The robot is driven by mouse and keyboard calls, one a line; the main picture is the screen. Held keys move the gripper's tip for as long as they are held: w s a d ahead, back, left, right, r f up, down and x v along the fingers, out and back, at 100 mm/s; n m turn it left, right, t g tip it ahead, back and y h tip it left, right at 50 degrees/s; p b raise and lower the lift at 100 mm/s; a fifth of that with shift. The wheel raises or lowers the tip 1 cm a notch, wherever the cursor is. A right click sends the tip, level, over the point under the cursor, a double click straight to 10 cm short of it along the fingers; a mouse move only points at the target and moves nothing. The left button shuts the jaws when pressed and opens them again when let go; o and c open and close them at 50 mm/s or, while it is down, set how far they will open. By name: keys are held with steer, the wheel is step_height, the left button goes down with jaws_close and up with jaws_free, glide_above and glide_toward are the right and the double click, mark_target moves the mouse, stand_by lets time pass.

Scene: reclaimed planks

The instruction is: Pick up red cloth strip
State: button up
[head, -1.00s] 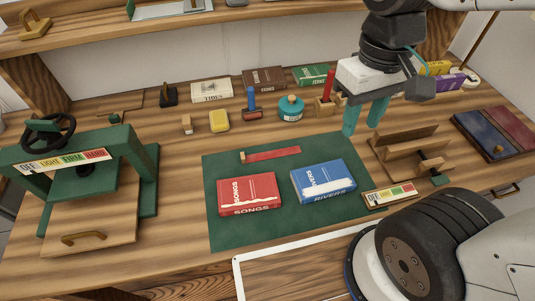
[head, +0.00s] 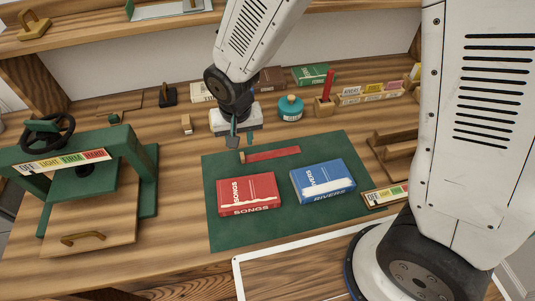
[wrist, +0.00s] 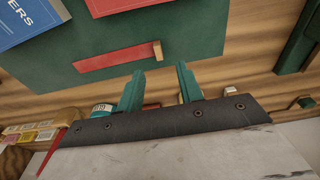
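The red cloth strip (head: 275,153) lies flat on the green mat (head: 225,232), with a small wooden piece (head: 242,157) at its left end. In the wrist view the strip (wrist: 110,57) lies beyond my fingertips, and its wooden end is roughly in line with the gap between them. My gripper (head: 243,140) is just behind the strip's left end in the head view, apart from it. The wrist view shows my gripper (wrist: 157,74) open, its green fingers apart with nothing between them.
A red book (head: 249,190) and a blue book (head: 322,179) lie on the mat in front of the strip. A teal bottle (head: 290,107) and a red candle-like stick (head: 328,85) in a wooden block stand behind. A green press (head: 125,150) stands at the left.

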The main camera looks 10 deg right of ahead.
mark_target(242, 155)
steer(key=f, duration=0.5)
steer(key=w+f, duration=0.1)
steer(key=f, duration=0.1)
steer(key=shift+d+f, duration=0.15)
jaws_close()
